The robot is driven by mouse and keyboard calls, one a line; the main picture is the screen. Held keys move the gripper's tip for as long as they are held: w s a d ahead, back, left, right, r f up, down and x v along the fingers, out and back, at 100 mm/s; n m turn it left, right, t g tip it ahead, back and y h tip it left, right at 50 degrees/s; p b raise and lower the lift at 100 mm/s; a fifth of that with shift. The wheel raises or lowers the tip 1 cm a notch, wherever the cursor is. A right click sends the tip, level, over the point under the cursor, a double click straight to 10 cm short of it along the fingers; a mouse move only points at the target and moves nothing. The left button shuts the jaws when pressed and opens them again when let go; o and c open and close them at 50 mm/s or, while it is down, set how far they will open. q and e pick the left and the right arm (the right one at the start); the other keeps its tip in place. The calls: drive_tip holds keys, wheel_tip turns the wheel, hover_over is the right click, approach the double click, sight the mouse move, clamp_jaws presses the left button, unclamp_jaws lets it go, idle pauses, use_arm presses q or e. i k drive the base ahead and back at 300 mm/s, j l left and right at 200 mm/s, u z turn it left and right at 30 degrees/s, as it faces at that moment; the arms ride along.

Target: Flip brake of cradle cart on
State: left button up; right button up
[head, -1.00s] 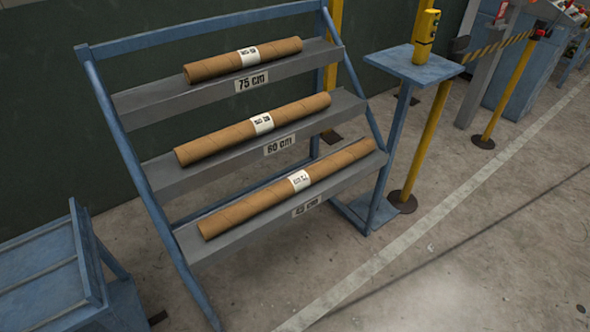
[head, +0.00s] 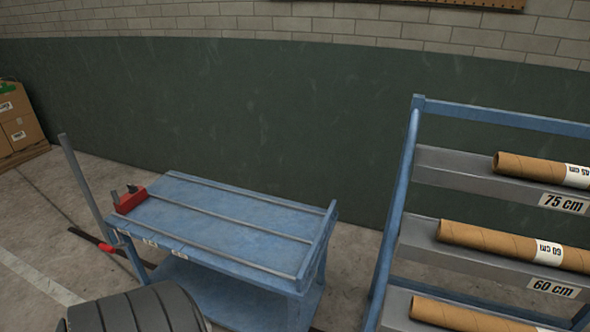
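The blue cart (head: 225,217), which looks like the cradle cart, stands left of the middle in the head view, in front of the dark green wall. Thin rails run along its top, and a raised frame stands at its right end. A red block (head: 131,200) with small dark metal parts sits at its left end. A grey post (head: 84,188) rises at the left. A small red part (head: 106,248) shows low beside the cart's left leg. I cannot tell which part is the brake or how it is set. Neither gripper is in view.
A rack (head: 401,205) with brown cardboard tubes on sloped shelves stands to the right of the cart, with a narrow gap between. Cardboard boxes (head: 18,122) stand at the far left. Bare concrete floor (head: 45,215) lies left of the cart.

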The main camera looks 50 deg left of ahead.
sight(111, 249)
drive_tip(key=u, duration=3.05)
drive_tip(key=i+l+u, duration=0.25)
drive_tip(key=i, duration=0.15)
drive_tip(key=i+l+u, duration=0.3)
drive_tip(key=i, duration=0.05)
